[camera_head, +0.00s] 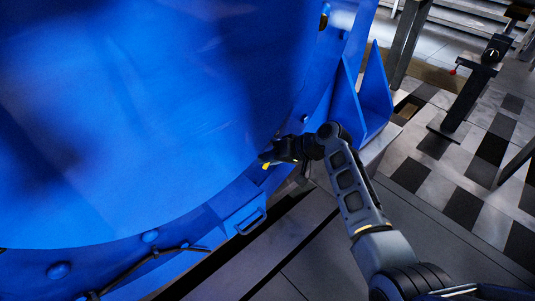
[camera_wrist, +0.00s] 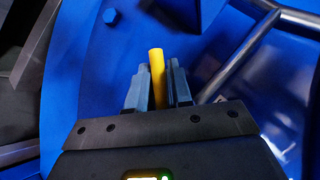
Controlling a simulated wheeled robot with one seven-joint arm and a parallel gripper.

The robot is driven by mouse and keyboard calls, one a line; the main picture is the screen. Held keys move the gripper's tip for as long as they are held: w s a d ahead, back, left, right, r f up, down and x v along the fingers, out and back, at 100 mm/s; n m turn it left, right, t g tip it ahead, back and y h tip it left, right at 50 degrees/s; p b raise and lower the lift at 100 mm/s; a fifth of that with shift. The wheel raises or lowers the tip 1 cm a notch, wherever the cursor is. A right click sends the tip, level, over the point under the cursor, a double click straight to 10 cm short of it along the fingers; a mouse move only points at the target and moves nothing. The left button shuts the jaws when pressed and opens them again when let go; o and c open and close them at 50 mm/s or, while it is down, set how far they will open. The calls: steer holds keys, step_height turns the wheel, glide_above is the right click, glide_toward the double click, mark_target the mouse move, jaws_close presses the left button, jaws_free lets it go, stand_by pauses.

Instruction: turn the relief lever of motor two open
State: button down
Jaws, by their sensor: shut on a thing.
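The yellow relief lever (camera_wrist: 156,66) stands between the two fingers of my gripper (camera_wrist: 157,88) in the wrist view, with its rounded tip showing past the fingertips. My gripper is shut on it. In the head view my gripper (camera_head: 268,160) is at the lower right side of the large blue motor housing (camera_head: 130,110), with a small bit of the yellow lever (camera_head: 265,166) at its tip. The lever's base and pivot are hidden by my gripper.
A blue bracket with upright fins (camera_head: 362,98) stands right of my gripper. A grey pipe (camera_wrist: 240,55) runs beside it in the wrist view.

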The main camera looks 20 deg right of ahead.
steer(key=shift+w+d+f+n+t+h+p, duration=0.2)
steer(key=shift+d+n+t+h+p, duration=0.25)
steer(key=shift+h, duration=0.6)
steer(key=shift+w+d+f+n+t+h+p, duration=0.15)
steer(key=shift+d+n+h+p, duration=0.15)
steer(key=shift+d+n+h, duration=0.55)
steer(key=shift+w+d+f+n+t+h+p, duration=0.2)
steer(key=shift+n+t+h+p, duration=0.15)
steer(key=shift+h, duration=0.85)
steer(key=shift+d, duration=0.1)
steer(key=c, duration=1.1)
jaws_free()
steer(key=shift+c, duration=0.2)
steer(key=p+v, duration=0.2)
steer(key=v, duration=0.5)
steer(key=shift+s+r+p, duration=0.25)
steer(key=shift+p, duration=0.15)
